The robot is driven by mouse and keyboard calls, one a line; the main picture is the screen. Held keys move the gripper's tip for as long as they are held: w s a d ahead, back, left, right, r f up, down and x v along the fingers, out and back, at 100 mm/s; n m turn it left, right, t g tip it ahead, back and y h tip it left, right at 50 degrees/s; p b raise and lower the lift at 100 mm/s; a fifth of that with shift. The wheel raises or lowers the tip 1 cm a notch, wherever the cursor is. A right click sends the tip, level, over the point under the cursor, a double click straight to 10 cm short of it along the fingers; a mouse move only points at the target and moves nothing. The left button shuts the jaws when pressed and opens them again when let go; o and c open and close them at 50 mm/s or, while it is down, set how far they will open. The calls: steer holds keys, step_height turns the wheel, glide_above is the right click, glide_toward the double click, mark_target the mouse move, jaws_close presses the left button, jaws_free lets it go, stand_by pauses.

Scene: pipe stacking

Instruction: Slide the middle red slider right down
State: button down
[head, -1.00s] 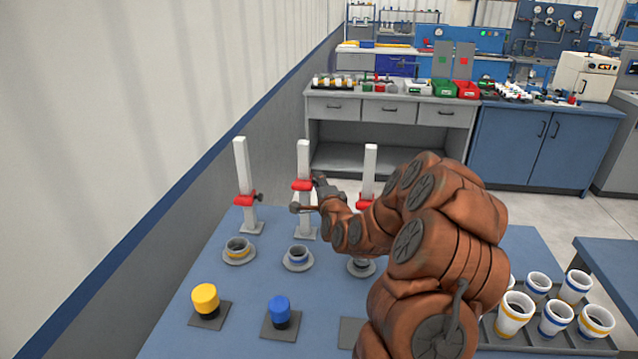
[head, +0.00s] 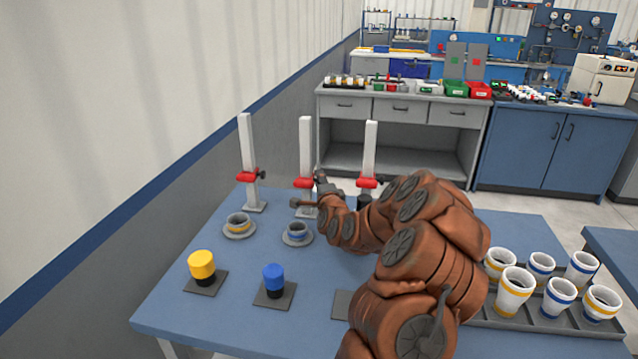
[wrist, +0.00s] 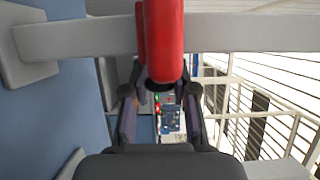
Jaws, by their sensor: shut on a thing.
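The middle red slider (head: 304,183) sits on the middle white post (head: 306,145), low on it and a little above its foot. Bare post shows above it. My gripper (head: 318,190) is at the slider's right side in the head view, partly hidden by my own arm. In the wrist view the red slider (wrist: 163,35) crosses the pale post (wrist: 90,38), and my gripper (wrist: 165,84) is shut on the slider's near end, with a finger on each side.
Left (head: 247,150) and right (head: 370,150) white posts flank the middle one. Grey rings, a yellow-topped peg (head: 202,265) and a blue-topped peg (head: 274,278) stand nearer on the blue table (head: 230,318). A rack of white cups (head: 514,290) is at right.

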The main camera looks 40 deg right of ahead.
steer(key=shift+s+f, duration=0.1)
steer(key=shift+f, duration=0.4)
steer(key=c, duration=1.2)
jaws_free()
steer(key=shift+s, duration=0.1)
steer(key=shift+o, duration=1.4)
steer(key=shift+r, duration=0.2)
steer(key=v, duration=0.7)
steer(key=shift+s+a, duration=0.1)
